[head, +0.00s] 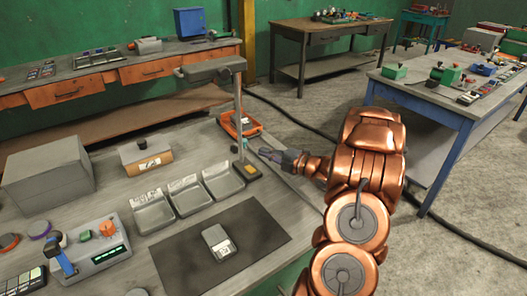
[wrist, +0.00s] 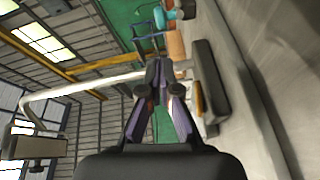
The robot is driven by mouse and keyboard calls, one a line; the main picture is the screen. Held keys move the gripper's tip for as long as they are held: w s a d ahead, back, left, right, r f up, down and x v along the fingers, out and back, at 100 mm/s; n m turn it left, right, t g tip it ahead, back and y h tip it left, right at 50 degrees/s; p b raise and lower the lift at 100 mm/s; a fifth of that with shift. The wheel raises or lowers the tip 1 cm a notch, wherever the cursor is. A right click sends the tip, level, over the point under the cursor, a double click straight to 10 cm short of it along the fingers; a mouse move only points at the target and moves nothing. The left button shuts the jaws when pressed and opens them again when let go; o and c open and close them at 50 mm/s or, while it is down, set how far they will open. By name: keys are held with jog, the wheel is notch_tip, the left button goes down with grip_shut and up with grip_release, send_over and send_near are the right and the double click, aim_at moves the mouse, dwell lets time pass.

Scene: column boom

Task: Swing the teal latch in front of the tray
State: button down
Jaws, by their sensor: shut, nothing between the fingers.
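The orange tray (head: 228,121) sits at the far right edge of the grey workbench, partly behind a grey post. A small teal piece, seemingly the latch (head: 244,143), shows at the near side of the tray, beside the post. My gripper (head: 264,153) is right of the post, close to the tray's near side. It also shows in the wrist view (wrist: 158,72), fingers together and empty, apart from the teal part. The latch's full shape is hidden.
The grey post (head: 238,110) with its overhead boom (head: 212,69) stands just left of my gripper on a dark base (head: 246,173). Three grey bins (head: 187,196) stand left of it. A dark mat (head: 262,226) lies nearer. Open floor lies to the right.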

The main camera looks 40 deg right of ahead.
aim_at(246, 147)
jog(key=p+x, duration=0.2)
jog(key=x, duration=0.4)
jog(key=shift+w, duration=0.25)
jog(key=shift+x, duration=0.9)
jog(key=shift+f+b, duration=0.2)
jog(key=shift+b, duration=0.1)
